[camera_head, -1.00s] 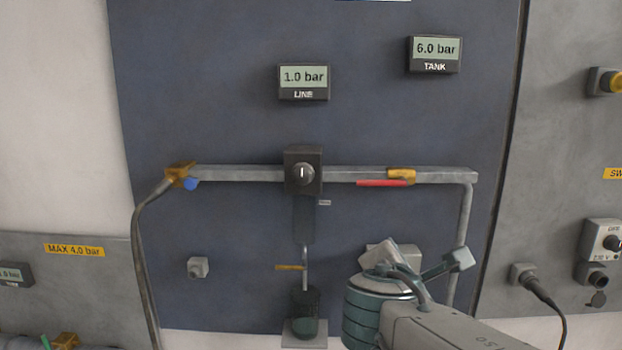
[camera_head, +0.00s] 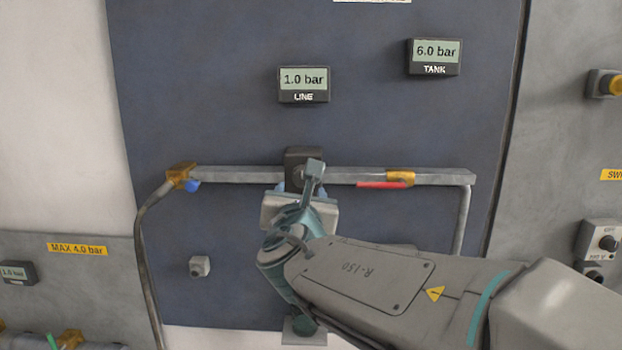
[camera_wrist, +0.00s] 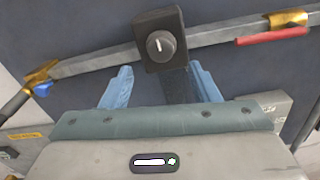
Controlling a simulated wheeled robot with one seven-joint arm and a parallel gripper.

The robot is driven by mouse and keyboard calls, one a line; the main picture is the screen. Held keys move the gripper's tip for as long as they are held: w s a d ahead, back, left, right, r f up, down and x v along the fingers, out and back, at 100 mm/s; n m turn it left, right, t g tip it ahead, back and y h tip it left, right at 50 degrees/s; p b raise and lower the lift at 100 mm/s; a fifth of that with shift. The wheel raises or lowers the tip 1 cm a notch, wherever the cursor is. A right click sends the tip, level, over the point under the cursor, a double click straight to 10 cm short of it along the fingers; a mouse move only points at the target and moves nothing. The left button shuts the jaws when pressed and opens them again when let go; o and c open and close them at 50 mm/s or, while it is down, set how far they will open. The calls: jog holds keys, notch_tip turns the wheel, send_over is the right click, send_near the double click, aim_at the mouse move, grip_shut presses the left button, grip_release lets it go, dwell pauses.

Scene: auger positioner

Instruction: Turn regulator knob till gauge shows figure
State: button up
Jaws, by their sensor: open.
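The regulator knob (camera_wrist: 161,46) is a round dark knob with a white pointer line, on a black block on the pipe. In the wrist view its pointer stands close to upright, tilted slightly in that tilted picture. In the head view the black regulator block (camera_head: 301,156) shows, with the knob mostly hidden by my wrist. The LINE gauge (camera_head: 303,83) reads 1.0 bar. The TANK gauge (camera_head: 434,56) reads 6.0 bar. My gripper (camera_wrist: 155,86) is open and empty, its two blue fingers apart below the knob in the wrist view, not visibly touching it.
A grey pipe (camera_head: 345,174) runs across the blue panel. A red-handled valve (camera_head: 381,185) sits right of the regulator, and a brass fitting with a blue part (camera_head: 183,177) sits left. A yellow label (camera_head: 78,249) reads MAX 4.0 bar.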

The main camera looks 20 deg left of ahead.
aim_at(302, 183)
jog(key=shift+p+x, duration=0.7)
jog(key=shift+x, duration=2.45)
jog(key=shift+f, duration=0.1)
jog(key=c, duration=1)
